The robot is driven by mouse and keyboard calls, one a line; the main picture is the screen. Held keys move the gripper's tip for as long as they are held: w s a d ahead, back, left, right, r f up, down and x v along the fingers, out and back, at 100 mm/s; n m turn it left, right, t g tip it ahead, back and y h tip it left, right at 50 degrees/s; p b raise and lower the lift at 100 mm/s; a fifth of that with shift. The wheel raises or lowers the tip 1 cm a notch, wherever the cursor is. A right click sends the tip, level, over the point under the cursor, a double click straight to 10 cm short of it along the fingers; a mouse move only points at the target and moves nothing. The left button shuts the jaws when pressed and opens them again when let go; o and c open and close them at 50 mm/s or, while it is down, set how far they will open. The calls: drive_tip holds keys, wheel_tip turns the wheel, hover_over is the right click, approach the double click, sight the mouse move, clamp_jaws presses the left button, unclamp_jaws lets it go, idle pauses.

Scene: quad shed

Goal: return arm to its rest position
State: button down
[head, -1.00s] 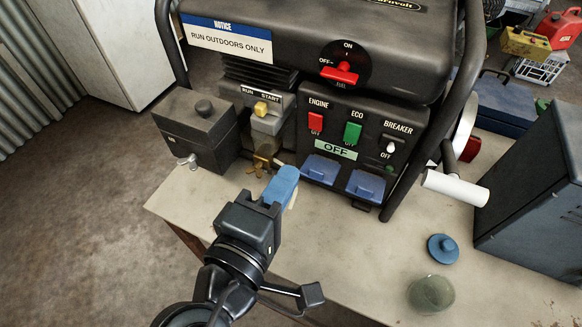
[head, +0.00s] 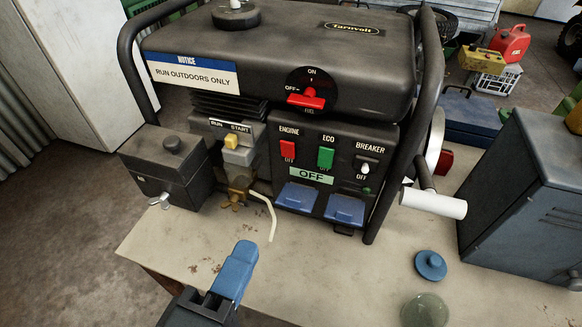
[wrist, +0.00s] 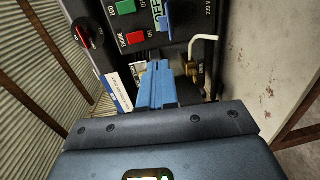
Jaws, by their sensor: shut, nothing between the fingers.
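My gripper (head: 240,262) is at the lower middle of the head view, in front of the workbench's near edge, with its blue fingers pointing up toward the generator. The fingers are closed together and hold nothing. In the wrist view the shut blue fingers (wrist: 157,84) point at the generator's front, apart from it as far as I can tell. Most of my arm is below the head view's lower edge.
The black generator (head: 280,55) stands on the workbench (head: 330,272). A bent pale tube (head: 270,215) sticks out in front of it. A blue cap (head: 430,265) and a glass jar (head: 424,310) sit at right, near a grey metal cabinet (head: 520,190). Floor at left is clear.

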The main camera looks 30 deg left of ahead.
drive_tip(key=w+d+f, duration=0.1)
drive_tip(key=d+f, duration=0.1)
drive_tip(key=d, duration=0.1)
drive_tip(key=w+d+f+g, duration=0.1)
drive_tip(key=d+f, duration=0.2)
drive_tip(key=w+d+f+m+g, duration=0.1)
drive_tip(key=d+f, duration=0.2)
drive_tip(key=shift+d, duration=0.25)
drive_tip(key=s+d+f+m+g, duration=0.15)
drive_tip(key=s+d+m, duration=0.35)
drive_tip(key=d, duration=0.5)
drive_tip(key=s+d+f+m, duration=0.2)
drive_tip(key=s+d+m, duration=0.3)
drive_tip(key=d, duration=0.5)
drive_tip(key=s+d+r+m+t+h, duration=0.2)
drive_tip(key=s+d+r+m+h, duration=0.1)
drive_tip(key=s+d+r+m, duration=0.4)
drive_tip(key=m, duration=0.2)
drive_tip(key=shift+d+r+m+h, duration=0.3)
drive_tip(key=shift+d+r+h, duration=0.05)
drive_tip(key=shift+r+h, duration=0.05)
